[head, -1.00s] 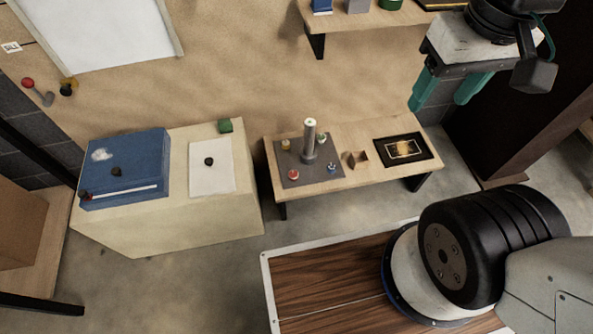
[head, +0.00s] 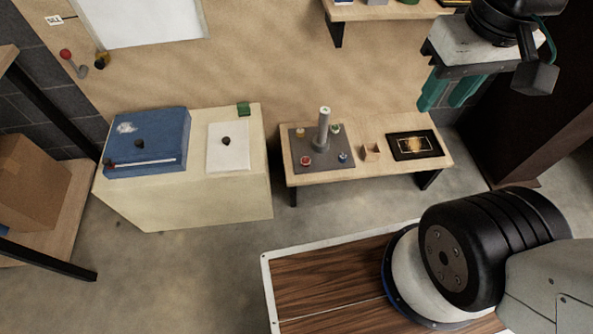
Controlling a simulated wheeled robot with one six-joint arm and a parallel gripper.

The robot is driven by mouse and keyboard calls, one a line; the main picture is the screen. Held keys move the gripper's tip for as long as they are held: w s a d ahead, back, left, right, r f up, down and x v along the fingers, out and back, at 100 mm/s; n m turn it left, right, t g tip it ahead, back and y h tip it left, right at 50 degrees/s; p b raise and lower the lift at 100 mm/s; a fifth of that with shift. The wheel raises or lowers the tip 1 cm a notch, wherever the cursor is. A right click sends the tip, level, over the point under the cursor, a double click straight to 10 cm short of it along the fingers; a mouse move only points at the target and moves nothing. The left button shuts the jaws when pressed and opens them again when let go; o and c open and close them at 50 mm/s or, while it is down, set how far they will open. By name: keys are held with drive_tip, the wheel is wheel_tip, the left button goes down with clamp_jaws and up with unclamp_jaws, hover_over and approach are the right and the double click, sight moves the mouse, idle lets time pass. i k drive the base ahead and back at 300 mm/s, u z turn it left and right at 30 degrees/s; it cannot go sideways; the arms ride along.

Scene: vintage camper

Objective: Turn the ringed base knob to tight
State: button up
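A grey square base plate (head: 302,165) lies on the low wooden bench. A pale upright post (head: 324,128) with a wider foot stands on it. Around the post sit small coloured knobs: a red one (head: 305,160), a blue one (head: 343,157), a yellowish one (head: 300,132) and a greenish one (head: 337,128). They are too small for me to tell which is ringed or how any is turned. My gripper (head: 440,105) hangs at the upper right, its two teal fingers apart with nothing between them. It is well away from the plate.
A small wooden block (head: 370,152) and a black framed picture (head: 415,145) share the bench. Left of it, a cream cabinet (head: 205,200) bears a blue box (head: 150,130) and a white sheet (head: 228,160). A shelf (head: 385,12) is above.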

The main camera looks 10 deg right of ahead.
sight(305, 161)
drive_tip(key=u, duration=0.5)
drive_tip(key=k, duration=1.1)
drive_tip(key=u, duration=1.1)
drive_tip(key=i, duration=1.45)
drive_tip(key=z, duration=0.9)
drive_tip(key=i, duration=0.75)
drive_tip(key=z, duration=0.9)
